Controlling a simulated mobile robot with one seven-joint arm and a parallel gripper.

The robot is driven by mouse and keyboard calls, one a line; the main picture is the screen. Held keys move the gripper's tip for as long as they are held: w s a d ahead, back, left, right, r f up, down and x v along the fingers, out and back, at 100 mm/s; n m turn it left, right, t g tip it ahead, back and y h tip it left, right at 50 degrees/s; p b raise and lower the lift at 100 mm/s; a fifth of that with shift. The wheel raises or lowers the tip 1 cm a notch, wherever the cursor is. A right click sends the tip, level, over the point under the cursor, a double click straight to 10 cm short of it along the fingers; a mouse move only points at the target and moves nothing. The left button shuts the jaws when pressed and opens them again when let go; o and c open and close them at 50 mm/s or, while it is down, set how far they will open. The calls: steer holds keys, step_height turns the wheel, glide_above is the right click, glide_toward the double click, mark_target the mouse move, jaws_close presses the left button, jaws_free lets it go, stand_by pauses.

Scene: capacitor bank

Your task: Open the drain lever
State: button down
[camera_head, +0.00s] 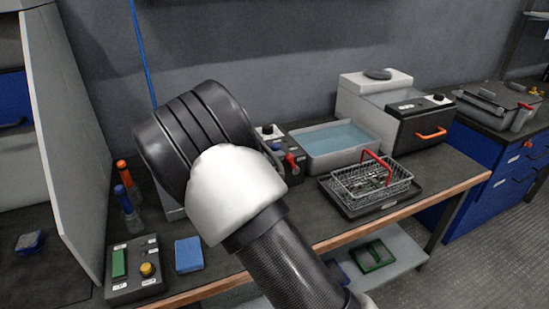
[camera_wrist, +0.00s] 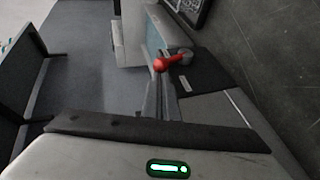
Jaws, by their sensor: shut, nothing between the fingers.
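The drain lever has a red handle and sits on the dark control panel at the left end of the water bath; it shows in the head view (camera_head: 291,159). In the wrist view the lever's red ball knob (camera_wrist: 160,64) is joined by a short red stem to a grey round pivot on its right. My gripper (camera_wrist: 159,84) is shut and empty, its fingertips right at the red knob. I cannot tell whether they touch it. In the head view my arm hides the gripper.
The bath (camera_head: 340,137) holds bluish water. A wire basket (camera_head: 372,182) with a red handle stands on a black tray to the right. A control box (camera_head: 135,268) with green and yellow buttons and a blue sponge (camera_head: 188,254) lie near the front left edge.

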mark_target(287, 156)
steer(key=d+r+g+y, duration=0.1)
steer(key=w+d+r+m+g+y, duration=0.1)
steer(key=d+y, duration=0.1)
steer(key=shift+d+r+p, duration=0.1)
steer(key=shift+r+p, duration=0.1)
steer(key=shift+p, duration=0.1)
steer(key=shift+w+d+f+y, duration=0.1)
steer(key=shift+w+y, duration=0.05)
steer(key=shift+y, duration=0.25)
